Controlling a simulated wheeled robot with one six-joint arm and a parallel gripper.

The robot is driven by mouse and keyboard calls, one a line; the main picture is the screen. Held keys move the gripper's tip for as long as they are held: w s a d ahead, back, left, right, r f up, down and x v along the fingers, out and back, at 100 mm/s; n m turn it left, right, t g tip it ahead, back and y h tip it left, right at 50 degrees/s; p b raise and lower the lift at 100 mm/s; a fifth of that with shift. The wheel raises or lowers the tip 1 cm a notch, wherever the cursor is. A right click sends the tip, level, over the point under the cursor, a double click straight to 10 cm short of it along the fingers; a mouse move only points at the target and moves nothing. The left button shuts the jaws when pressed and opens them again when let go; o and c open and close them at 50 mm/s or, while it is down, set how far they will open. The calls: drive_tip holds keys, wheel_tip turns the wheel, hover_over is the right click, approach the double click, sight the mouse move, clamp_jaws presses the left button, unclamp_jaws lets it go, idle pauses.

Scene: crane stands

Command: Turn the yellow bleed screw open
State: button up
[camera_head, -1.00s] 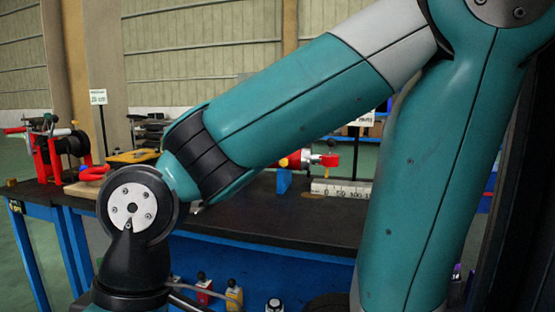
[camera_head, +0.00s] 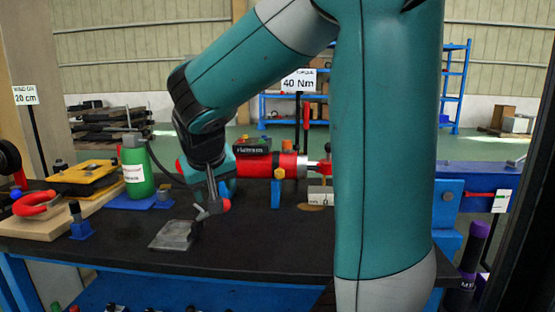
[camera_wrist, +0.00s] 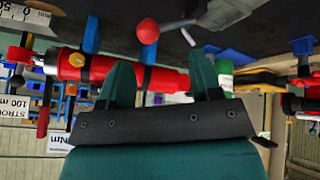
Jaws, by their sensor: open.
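The yellow bleed screw (camera_head: 279,173) sits on the side of a red cylinder (camera_head: 258,167) lying level on blue supports above the dark bench. In the wrist view, the screw (camera_wrist: 77,60) is at the left, on the red cylinder (camera_wrist: 170,79). My gripper (camera_wrist: 161,62) is open, with two teal fingers apart and nothing held between them. The fingers overlap the cylinder's middle in that view, and the screw is outside them, to their left. I cannot tell whether they touch the cylinder. In the head view my arm mostly hides the gripper, left of the screw.
A lever with a red ball end (camera_wrist: 148,31) stands close to the fingers. The front middle of the bench is clear.

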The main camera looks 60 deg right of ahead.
sight(278, 172)
drive_tip(key=s+d+r+m+g+h+p, duration=0.1)
drive_tip(key=d+r+m+h, duration=0.15)
drive_tip(key=d, duration=0.35)
drive_tip(key=s+d+r+m+g+h, duration=0.1)
drive_tip(key=s+d+r+m+h, duration=0.2)
drive_tip(key=d, duration=0.4)
drive_tip(key=shift+y, duration=0.55)
drive_tip(key=x, duration=1)
drive_tip(key=w+b+x, duration=0.1)
drive_tip(key=x, duration=0.5)
drive_tip(key=shift+d+r, duration=0.25)
drive_tip(key=c, duration=0.9)
